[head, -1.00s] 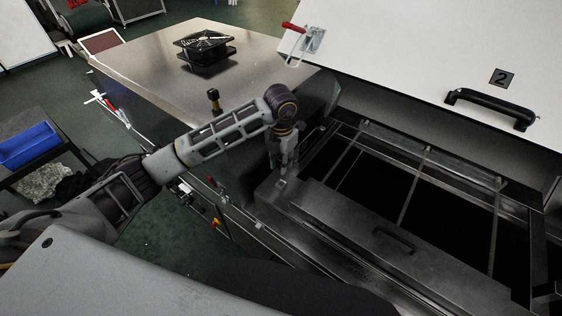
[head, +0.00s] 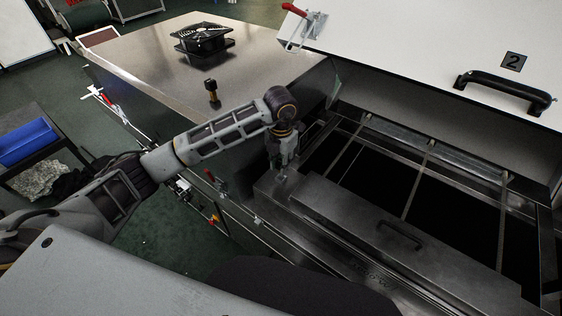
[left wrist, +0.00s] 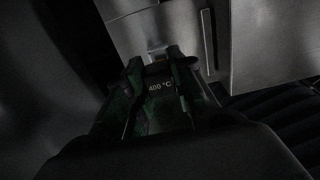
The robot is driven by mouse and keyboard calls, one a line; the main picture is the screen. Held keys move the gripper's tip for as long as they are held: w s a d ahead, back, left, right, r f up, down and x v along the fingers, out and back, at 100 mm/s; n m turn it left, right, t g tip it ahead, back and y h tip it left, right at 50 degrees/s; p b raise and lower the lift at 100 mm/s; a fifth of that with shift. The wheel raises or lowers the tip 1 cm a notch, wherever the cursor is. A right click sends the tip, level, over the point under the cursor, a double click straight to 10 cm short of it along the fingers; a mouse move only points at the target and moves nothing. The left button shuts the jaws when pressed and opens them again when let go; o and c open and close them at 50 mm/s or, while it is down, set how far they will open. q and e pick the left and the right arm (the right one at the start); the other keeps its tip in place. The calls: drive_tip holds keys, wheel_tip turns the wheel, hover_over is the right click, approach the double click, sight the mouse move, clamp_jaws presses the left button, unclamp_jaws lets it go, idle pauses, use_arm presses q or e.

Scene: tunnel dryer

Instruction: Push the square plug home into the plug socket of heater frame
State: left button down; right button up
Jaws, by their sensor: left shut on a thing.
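My left gripper (head: 282,168) points down at the near-left corner of the heater frame (head: 335,212), a grey metal box with a black handle. In the left wrist view the left gripper (left wrist: 158,66) is shut on a dark piece marked "400 °C" (left wrist: 160,87), which looks like the square plug. A small pale metal part (left wrist: 156,50) shows just beyond the fingertips, against the frame's grey metal (left wrist: 165,25). The plug socket cannot be made out, and I cannot tell how deep the plug sits. My right gripper is not in view.
An open white lid (head: 430,50) marked "2" rises behind the dark dryer opening (head: 455,205). A black fan (head: 203,40) sits on the steel top (head: 150,60) at the left. Red-handled clamps (head: 299,14) stand along the edges. A blue bin (head: 27,142) is at far left.

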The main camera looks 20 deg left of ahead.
use_arm(q)
drive_tip(key=shift+f+b, duration=0.4)
drive_tip(key=shift+f, duration=0.5)
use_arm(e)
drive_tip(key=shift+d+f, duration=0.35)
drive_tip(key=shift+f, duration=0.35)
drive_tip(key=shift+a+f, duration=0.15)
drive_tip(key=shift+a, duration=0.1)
use_arm(q)
drive_tip(key=shift+b, duration=0.45)
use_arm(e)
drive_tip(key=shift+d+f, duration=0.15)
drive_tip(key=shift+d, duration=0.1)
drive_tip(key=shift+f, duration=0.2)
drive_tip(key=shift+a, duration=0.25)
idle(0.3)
use_arm(q)
drive_tip(key=shift+f+b, duration=0.65)
drive_tip(key=shift+b, duration=0.1)
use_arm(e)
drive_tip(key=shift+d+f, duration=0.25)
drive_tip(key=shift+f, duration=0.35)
use_arm(q)
drive_tip(key=shift+s+f+b, duration=0.1)
drive_tip(key=shift+f+b, duration=0.3)
drive_tip(key=shift+f, duration=0.05)
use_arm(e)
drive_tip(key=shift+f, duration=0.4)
